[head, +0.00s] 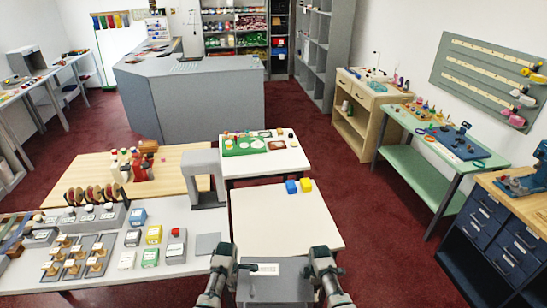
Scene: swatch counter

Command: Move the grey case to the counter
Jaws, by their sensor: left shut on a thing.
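The grey case (275,283) is at the bottom centre of the head view, close in front of me. It is a flat-topped grey box with a pale label on top. My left gripper (240,266) is shut on its left side. My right gripper (307,269) is at its right side in a matching pose and appears shut on it; its fingertips are small and partly hidden. The case's lower part is cut off by the picture edge. The big grey counter (200,103) stands far back, left of centre, with a few small items on top.
A green bench (425,165) and dark drawers (500,240) stand right. Red carpet (350,205) is open right of centre.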

